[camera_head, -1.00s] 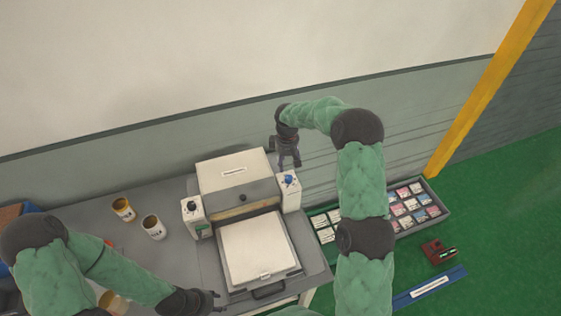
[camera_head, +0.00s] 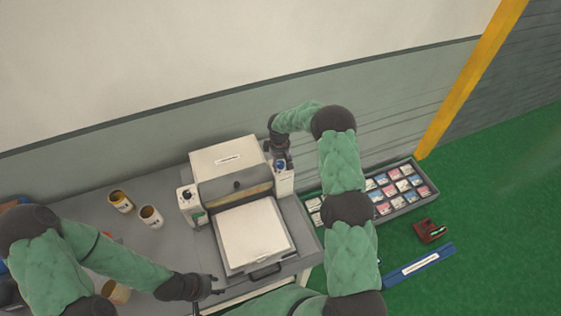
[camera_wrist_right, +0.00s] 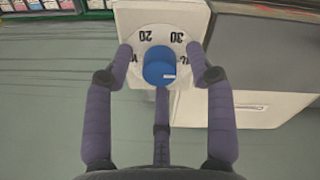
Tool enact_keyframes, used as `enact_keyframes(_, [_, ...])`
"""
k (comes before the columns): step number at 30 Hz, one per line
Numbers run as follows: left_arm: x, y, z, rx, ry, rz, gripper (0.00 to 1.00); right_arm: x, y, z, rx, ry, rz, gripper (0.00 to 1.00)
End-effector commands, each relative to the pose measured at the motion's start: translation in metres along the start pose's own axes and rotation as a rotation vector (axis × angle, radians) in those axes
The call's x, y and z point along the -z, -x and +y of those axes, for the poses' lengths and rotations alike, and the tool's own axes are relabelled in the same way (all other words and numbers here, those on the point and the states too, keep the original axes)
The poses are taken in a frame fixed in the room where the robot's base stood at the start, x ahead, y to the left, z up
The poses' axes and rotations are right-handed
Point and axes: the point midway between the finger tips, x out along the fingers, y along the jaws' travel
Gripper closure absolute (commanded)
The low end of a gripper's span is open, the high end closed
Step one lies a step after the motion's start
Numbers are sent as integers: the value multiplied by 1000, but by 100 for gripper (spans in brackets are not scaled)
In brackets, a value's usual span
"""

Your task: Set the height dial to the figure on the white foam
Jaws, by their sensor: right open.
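The blue dial (camera_wrist_right: 158,66) sits on a white post of the press, on a round scale reading 20 and 30 upside down in the right wrist view. Other figures are partly covered by fingers. A white mark on the knob points to the right. My right gripper (camera_wrist_right: 160,52) is open, with fingers on both sides of the dial and a third below; I cannot tell whether they touch it. In the head view the blue dial (camera_head: 281,164) is beneath the gripper. A white slab (camera_head: 254,233) lies on the press's front tray; no figure is readable on it. My left gripper (camera_head: 214,286) is near the table's front edge.
A second, dark knob (camera_head: 187,195) is on the press's left post. Two cups, yellow (camera_head: 120,201) and white (camera_head: 151,217), stand left of the press. A tray of cards (camera_head: 412,207) lies to the right, near a red object (camera_head: 430,231) and blue strip (camera_head: 417,266).

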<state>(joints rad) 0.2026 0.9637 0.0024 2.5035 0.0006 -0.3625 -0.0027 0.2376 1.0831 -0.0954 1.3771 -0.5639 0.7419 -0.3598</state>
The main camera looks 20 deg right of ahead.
Motion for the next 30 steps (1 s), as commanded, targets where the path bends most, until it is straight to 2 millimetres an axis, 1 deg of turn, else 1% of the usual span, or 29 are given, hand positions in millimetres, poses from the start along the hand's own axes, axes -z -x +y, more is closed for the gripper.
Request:
enact_keyframes(7, [0,0,0,0,0,0,60,0,-1,0,0,-1,0,44])
enact_keyframes(8, [0,0,0,0,0,0,60,0,0,0,0,-1,0,53])
enact_keyframes(9, [0,0,0,0,0,0,60,0,0,0,0,-1,0,64])
enact_keyframes(11, [0,0,0,0,0,0,60,0,0,0,0,-1,0,81])
enact_keyframes(12, [0,0,0,0,0,0,60,0,0,0,0,-1,0,92])
enact_keyframes(13, [0,0,0,0,0,0,60,0,0,0,0,-1,0,100])
enact_keyframes(23, [0,-4,-2,0,0,0,60,0,-2,0,0,23,1,100])
enact_keyframes(30, [1,-20,-7,0,0,0,60,0,-4,0,0,136,6,100])
